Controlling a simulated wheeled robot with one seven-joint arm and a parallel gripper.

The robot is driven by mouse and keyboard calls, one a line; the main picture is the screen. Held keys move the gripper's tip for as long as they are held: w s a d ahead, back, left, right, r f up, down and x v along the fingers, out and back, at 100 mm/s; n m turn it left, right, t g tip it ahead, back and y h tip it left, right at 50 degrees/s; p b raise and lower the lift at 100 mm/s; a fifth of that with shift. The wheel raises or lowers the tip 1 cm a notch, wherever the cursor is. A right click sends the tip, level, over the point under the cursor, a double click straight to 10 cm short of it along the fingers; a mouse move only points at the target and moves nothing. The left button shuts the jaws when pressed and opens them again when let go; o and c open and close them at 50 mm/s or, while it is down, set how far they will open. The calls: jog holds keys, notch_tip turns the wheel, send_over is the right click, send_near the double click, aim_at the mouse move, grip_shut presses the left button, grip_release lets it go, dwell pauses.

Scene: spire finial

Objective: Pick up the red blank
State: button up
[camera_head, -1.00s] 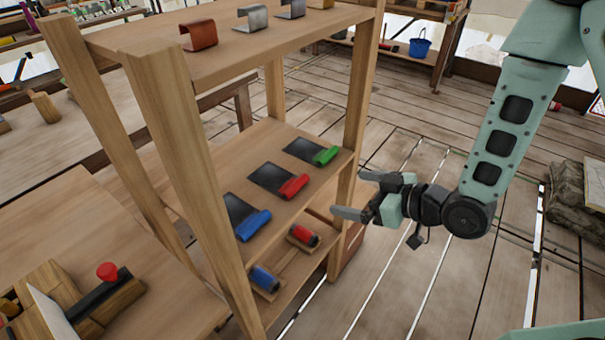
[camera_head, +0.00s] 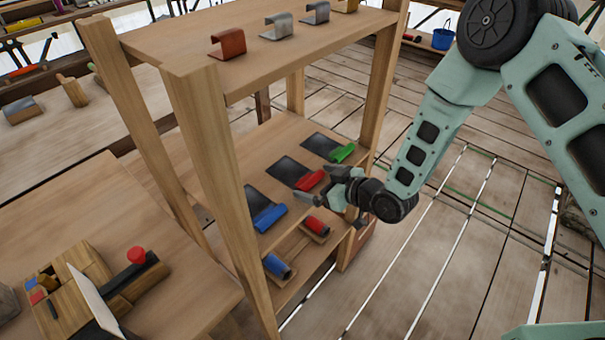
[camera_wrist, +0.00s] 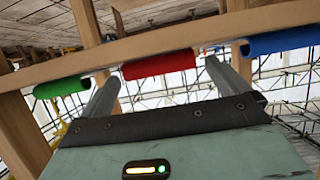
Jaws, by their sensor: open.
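On the middle shelf, the red blank shows as a dark flat sheet with a red rolled end (camera_head: 309,181) at the shelf's front edge. The red roll also shows in the wrist view (camera_wrist: 158,65). My gripper (camera_head: 299,184) is at this edge, open. In the wrist view my two fingers (camera_wrist: 163,72) point toward the red roll, one near each end, and do not close on it. In the head view my gripper partly covers the area beside the red roll. I cannot tell whether a finger touches it.
A similar blank with a blue roll (camera_head: 269,217) and one with a green roll (camera_head: 342,153) lie on either side. A red cylinder (camera_head: 316,226) and a blue cylinder (camera_head: 277,265) rest on the lower shelf. Wooden posts (camera_head: 215,160) frame the rack. Open floor lies to the right.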

aim_at(294, 172)
jog(key=shift+x, duration=1.05)
jog(key=shift+w, duration=0.1)
jog(key=c, duration=1.3)
jog(key=shift+r, duration=0.1)
